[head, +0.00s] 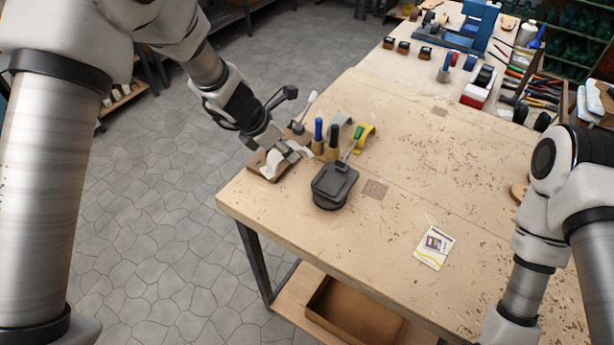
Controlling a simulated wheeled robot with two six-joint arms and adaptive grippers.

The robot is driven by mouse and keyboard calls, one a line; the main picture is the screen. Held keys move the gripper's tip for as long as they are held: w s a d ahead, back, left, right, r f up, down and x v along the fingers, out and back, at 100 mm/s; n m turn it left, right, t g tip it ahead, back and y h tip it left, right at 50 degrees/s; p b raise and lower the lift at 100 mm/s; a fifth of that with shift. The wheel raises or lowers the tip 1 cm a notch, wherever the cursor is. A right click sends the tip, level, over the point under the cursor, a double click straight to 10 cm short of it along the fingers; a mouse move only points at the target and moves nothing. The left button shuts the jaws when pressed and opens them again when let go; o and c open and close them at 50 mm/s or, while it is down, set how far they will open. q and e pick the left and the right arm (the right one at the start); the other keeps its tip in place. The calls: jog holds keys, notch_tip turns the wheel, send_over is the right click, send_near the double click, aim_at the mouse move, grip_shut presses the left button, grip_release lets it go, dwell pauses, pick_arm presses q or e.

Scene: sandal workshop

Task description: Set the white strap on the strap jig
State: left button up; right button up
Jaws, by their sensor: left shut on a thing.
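My left gripper (291,152) is at the far left corner of the workbench, its fingers shut on the white strap (272,160). The strap is a small pale curved piece, partly hidden by the fingers. It is at a brown wooden base, which looks like the strap jig (257,165), at the table's left edge. I cannot tell whether the strap rests on the jig or is held just above it. My right arm comes in at the right, but its gripper is outside the picture.
A card (434,247) lies at the front right. The middle of the workbench (420,160) is mostly clear.

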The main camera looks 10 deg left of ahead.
pick_arm(q)
jog(key=f, duration=0.2)
jog(key=s+f, duration=0.1)
jog(key=f, duration=0.1)
jog(key=f+b, duration=0.1)
jog(key=f, duration=0.1)
jog(key=shift+s+a, duration=0.3)
jog(key=shift+a, duration=0.1)
jog(key=f, duration=0.3)
jog(key=shift+w+d, duration=0.15)
jog(key=shift+w, duration=0.2)
jog(key=shift+w+d+f, duration=0.1)
jog(key=shift+f, duration=0.15)
jog(key=shift+r, duration=0.1)
jog(key=shift+s+f+b, duration=0.2)
jog(key=shift+s+b, duration=0.1)
jog(key=shift+b, duration=0.1)
jog(key=o, duration=0.8)
jog(key=shift+w, duration=0.1)
jog(key=shift+o, duration=0.2)
jog(key=shift+w, duration=0.1)
pick_arm(e)
jog(key=shift+s+a+f, duration=0.15)
jog(key=shift+s+f, duration=0.2)
jog(key=shift+f, duration=0.4)
